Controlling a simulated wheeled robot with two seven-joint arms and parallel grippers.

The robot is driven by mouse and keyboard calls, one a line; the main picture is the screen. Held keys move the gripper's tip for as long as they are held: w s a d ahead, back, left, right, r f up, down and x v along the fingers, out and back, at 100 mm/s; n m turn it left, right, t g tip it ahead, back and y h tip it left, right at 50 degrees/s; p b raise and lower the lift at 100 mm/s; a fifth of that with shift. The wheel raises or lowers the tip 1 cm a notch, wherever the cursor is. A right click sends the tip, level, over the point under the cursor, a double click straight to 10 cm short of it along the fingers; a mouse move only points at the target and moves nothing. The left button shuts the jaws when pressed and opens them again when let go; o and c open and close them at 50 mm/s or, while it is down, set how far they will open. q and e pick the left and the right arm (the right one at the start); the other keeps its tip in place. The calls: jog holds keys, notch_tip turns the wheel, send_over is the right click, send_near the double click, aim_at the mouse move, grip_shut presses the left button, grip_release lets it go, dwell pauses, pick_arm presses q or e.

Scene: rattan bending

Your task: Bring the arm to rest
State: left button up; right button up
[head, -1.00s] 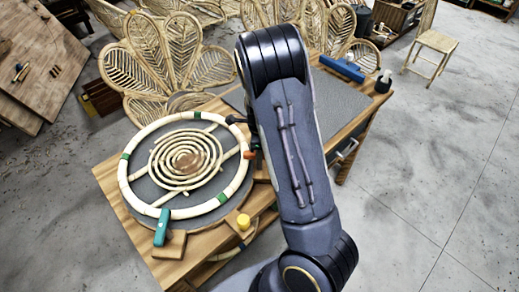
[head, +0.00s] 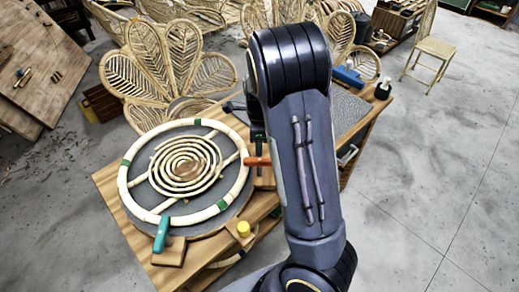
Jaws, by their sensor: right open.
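My right arm (head: 305,150) rises from the bottom of the head view and stands over the right side of the workbench (head: 128,222). My right gripper (head: 254,124) is open, a dark shape mostly hidden behind the forearm, near the right edge of the rattan ring. I see nothing held in it. The pale rattan ring (head: 133,201) with green bands lies on a round grey board, with a rattan spiral (head: 186,165) inside it. My left gripper is not in view.
A turquoise-handled clamp (head: 162,234), an orange-handled clamp (head: 257,161) and a yellow knob (head: 243,228) sit around the ring. A blue tool (head: 347,77) and a dark bottle (head: 383,88) stand at the back right. A chair (head: 431,47) is beyond. The floor at right is clear.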

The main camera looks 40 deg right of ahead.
jog(key=shift+r, duration=0.35)
dwell(0.3)
jog(key=s+a+r+n+t+y, duration=0.2)
jog(key=s+a+r+n, duration=0.4)
jog(key=s+a+n, duration=0.2)
jog(key=s+a+r+n+t+y, duration=0.1)
jog(key=s+a+r+n+t, duration=0.2)
jog(key=s+n, duration=0.9)
jog(key=a+r+n, duration=0.3)
jog(key=a+n, duration=0.1)
jog(key=a, duration=0.1)
jog(key=shift+s+a+n+t+y, duration=0.15)
jog(key=shift+s+n+t+y, duration=0.15)
jog(key=shift+y, duration=0.1)
